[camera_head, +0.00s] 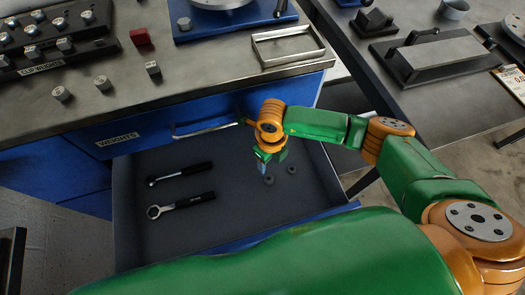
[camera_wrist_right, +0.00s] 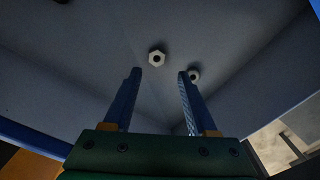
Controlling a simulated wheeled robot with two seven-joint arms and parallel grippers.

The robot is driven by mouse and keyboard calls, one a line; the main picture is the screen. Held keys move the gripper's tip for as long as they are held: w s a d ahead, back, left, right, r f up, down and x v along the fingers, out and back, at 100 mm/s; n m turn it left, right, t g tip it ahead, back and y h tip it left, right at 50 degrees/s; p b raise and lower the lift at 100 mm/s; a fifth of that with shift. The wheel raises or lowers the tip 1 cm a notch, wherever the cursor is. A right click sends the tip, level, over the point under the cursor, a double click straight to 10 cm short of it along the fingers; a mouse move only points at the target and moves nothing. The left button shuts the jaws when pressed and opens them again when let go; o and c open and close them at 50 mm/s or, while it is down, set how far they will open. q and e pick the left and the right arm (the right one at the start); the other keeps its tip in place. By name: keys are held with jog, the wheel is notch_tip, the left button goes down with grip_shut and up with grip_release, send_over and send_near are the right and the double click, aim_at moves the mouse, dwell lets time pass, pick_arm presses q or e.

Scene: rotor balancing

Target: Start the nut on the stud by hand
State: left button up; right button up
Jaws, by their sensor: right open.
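Two small nuts lie in the open drawer. In the head view the nearer nut (camera_head: 269,181) is just below my right gripper (camera_head: 262,167), and the other nut (camera_head: 292,170) is to its right. In the right wrist view, one pale hex nut (camera_wrist_right: 157,58) shows just beyond the gap between the fingertips of my open right gripper (camera_wrist_right: 159,73). The second nut (camera_wrist_right: 194,75) is by the right fingertip. The gripper points down into the drawer and holds nothing. I cannot make out the stud. My left gripper is not in view.
The grey drawer (camera_head: 235,215) also holds a ratchet (camera_head: 180,173) and a ring-ended wrench (camera_head: 182,204) at left. The bench top (camera_head: 200,75) above carries a metal frame tray (camera_head: 288,46), a red block (camera_head: 140,37), loose weights and a blue-based fixture (camera_head: 225,22).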

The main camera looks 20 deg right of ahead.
aim_at(269, 180)
jog(key=shift+w+f, duration=0.1)
jog(key=shift+f, duration=0.45)
jog(key=shift+s+f+b, duration=0.6)
jog(key=shift+s+b, duration=0.1)
jog(key=shift+b, duration=0.2)
notch_tip(269, 180, down, 6)
jog(key=b, duration=0.5)
jog(key=shift+w+f, duration=0.1)
jog(key=shift+w, duration=0.05)
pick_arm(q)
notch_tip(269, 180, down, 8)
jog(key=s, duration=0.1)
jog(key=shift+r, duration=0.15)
pick_arm(e)
grip_shut()
notch_tip(269, 180, up, 6)
jog(key=p, duration=0.4)
jog(key=shift+f+p, duration=0.15)
jog(key=shift+p, duration=0.15)
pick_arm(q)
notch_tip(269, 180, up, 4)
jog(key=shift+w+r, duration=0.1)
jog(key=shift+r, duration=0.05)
pick_arm(e)
jog(key=shift+f, duration=0.2)
